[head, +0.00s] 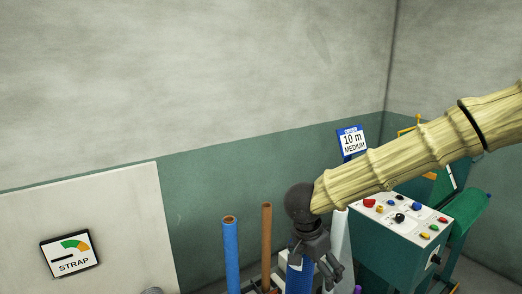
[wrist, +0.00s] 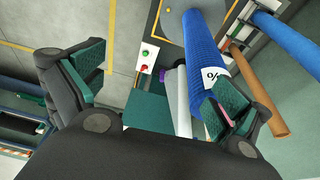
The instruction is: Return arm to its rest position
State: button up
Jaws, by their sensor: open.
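My arm (head: 400,158), pale and ribbed like bamboo, reaches in from the right side of the head view and angles down to a dark wrist joint. My gripper (head: 328,272) hangs below that joint near the bottom edge, pointing down. In the wrist view my gripper (wrist: 160,92) is open, with its two green-padded fingers wide apart. A blue netting roll (wrist: 205,48) with a white percent label stands close behind the right finger, which partly covers it. I cannot tell whether they touch. Nothing shows held between the fingers.
A blue roll (head: 231,255) and a brown tube (head: 266,245) stand left of my gripper. A green machine with a button panel (head: 400,215) stands to the right, behind my arm. A "10 m MEDIUM" sign (head: 352,141) hangs behind. A STRAP gauge (head: 70,254) is at lower left.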

jog(key=s+d+f+n+t+h+b, duration=0.1)
jog(key=s+d+f+b, duration=0.15)
jog(key=f, duration=0.85)
jog(key=s+d+f+n+t+h+b, duration=0.1)
jog(key=d+f+n+b, duration=0.15)
jog(key=f, duration=0.85)
jog(key=s+d+f+n+y+b, duration=0.1)
jog(key=s+f+n+b, duration=0.1)
jog(key=s+f, duration=0.5)
jog(key=s+d+f+n+y+b, duration=0.1)
jog(key=s+f, duration=0.2)
jog(key=f, duration=0.7)
jog(key=s+d+f+n+g+y+b, duration=0.1)
jog(key=s+f+n+b, duration=0.1)
jog(key=s+f, duration=0.4)
jog(key=s+f+n+g+y+b, duration=0.1)
jog(key=s+f, duration=0.4)
jog(key=s, duration=0.9)
jog(key=shift+s+d+f+n+g+y+b, duration=0.25)
jog(key=shift+d+f+n+g+y+b, duration=0.25)
jog(key=shift+g, duration=0.3)
jog(key=shift+a+r, duration=0.1)
